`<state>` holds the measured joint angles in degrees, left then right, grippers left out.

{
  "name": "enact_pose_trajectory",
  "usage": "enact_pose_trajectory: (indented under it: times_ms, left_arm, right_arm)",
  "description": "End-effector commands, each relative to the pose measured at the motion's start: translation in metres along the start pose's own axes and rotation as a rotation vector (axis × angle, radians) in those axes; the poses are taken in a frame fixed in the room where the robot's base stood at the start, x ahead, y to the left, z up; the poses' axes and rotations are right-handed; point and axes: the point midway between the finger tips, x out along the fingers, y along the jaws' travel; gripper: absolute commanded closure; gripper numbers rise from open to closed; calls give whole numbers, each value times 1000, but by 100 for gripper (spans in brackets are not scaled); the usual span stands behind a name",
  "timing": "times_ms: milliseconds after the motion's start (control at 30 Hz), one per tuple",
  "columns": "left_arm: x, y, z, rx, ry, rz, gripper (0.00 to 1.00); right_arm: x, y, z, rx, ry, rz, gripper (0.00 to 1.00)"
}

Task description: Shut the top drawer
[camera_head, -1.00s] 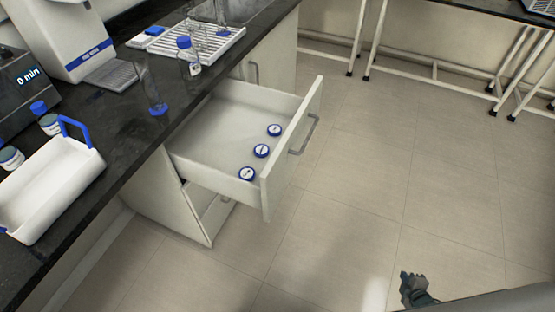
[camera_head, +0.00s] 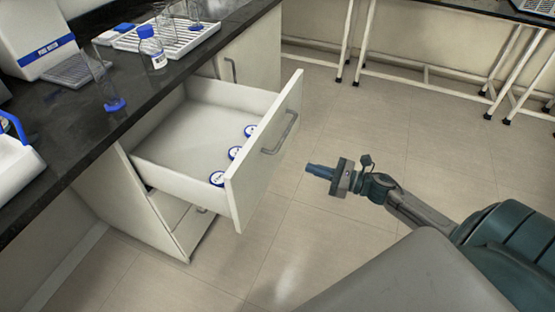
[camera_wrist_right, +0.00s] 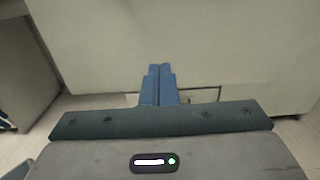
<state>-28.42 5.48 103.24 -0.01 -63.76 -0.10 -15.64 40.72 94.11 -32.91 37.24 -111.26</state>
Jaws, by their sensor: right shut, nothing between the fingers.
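The top drawer (camera_head: 262,165) stands pulled far out from the cabinet under the dark bench, its white front facing right with a grey bar handle (camera_head: 280,133). Three blue-and-white round lids (camera_head: 235,153) lie inside it, near the front panel. My right gripper (camera_head: 310,168) is shut and empty, to the right of the drawer front and apart from it, pointing left toward it. In the right wrist view its blue fingers (camera_wrist_right: 158,84) are together before a large pale panel (camera_wrist_right: 200,45). My left gripper is in neither current view.
The bench top (camera_head: 60,130) holds a blue-capped bottle (camera_head: 152,48), a white tray rack (camera_head: 180,38), a glass cylinder with a blue base (camera_head: 113,104) and a white carrier (camera_head: 15,165). A lower cabinet opening (camera_head: 180,215) is below the drawer.

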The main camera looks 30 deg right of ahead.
Motion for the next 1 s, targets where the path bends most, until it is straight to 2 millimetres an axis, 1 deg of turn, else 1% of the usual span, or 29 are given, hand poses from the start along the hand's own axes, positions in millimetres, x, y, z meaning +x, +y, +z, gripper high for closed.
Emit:
enact_pose_trajectory:
  times_ms: [33,100,333,500,700,1000]
  left_arm:
    - [3,0,3,-1,-7,0,38]
    - [7,0,6,-1,-11,1,38]
    - [37,2,30,-6,-41,5,38]
    - [58,1,44,-8,-46,4,38]
    - [71,1,54,-9,-47,4,38]
    - [74,1,56,-9,-46,4,38]
  right_arm:
    - [10,0,2,1,-6,-3,100]
    - [24,0,3,3,-6,-3,100]
    - [70,0,4,5,-6,-3,100]
    - [91,0,3,5,-2,-3,100]
    - [105,-1,1,5,-1,-3,100]
    - [108,-1,-1,4,1,-2,100]
